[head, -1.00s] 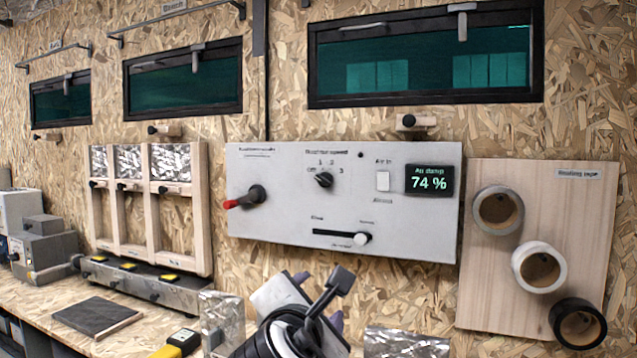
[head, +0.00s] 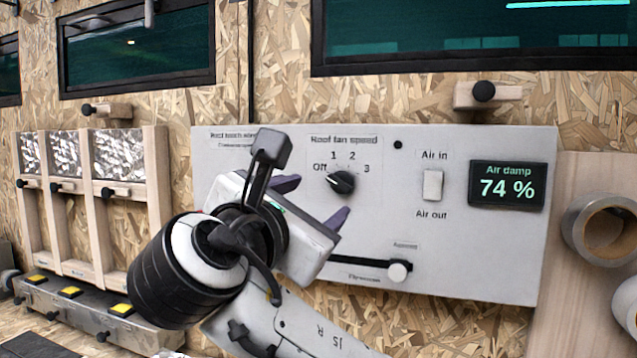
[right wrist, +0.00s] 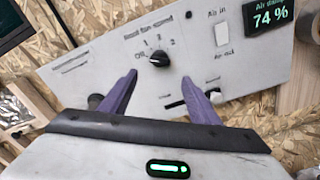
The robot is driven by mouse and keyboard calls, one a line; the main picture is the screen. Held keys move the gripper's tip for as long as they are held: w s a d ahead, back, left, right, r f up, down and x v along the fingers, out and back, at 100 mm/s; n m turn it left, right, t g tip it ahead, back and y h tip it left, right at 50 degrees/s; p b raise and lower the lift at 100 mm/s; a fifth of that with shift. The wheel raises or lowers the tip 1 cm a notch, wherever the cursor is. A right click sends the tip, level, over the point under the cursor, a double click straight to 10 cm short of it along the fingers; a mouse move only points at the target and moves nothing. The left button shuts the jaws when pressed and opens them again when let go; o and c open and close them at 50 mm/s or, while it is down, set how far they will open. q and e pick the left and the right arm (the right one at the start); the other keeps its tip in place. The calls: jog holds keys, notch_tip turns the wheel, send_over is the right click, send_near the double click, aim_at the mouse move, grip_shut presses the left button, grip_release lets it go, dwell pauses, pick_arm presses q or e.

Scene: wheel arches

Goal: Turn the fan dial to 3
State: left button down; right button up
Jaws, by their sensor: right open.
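The fan dial (head: 341,182) is a small black knob on the grey control panel (head: 480,265), under the label "Roof fan speed" with marks Off, 1, 2 and 3. Its pale mark seems to point up-left, on the Off side, but it is small. My right gripper (head: 312,201) is open and empty, its purple fingers just left of and below the dial in the head view. In the right wrist view the dial (right wrist: 158,59) shows just beyond and between the open fingertips (right wrist: 160,76), apparently not touched. My left gripper is not in view.
The panel also carries a white Air in/Air out switch (head: 433,185), a display (head: 507,186) reading 74 % and a slider knob (head: 398,271). My right arm hides the panel's left part. Tape rolls (head: 603,228) hang at right; wooden frames (head: 157,190) stand at left.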

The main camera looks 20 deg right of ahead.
aim_at(338, 186)
jog(key=p+x, duration=0.1)
jog(key=x, duration=0.3)
jog(key=p+x, duration=0.1)
jog(key=x, duration=0.4)
jog(key=shift+w+d+r, duration=0.1)
jog(key=shift+d+r, duration=0.15)
jog(key=shift+w+d, duration=0.15)
jog(key=shift+w, duration=0.15)
jog(key=c, duration=1.1)
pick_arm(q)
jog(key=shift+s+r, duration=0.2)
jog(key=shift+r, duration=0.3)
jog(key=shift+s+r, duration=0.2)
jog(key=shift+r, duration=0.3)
pick_arm(e)
jog(key=shift+o, duration=0.2)
jog(key=shift+f, duration=0.1)
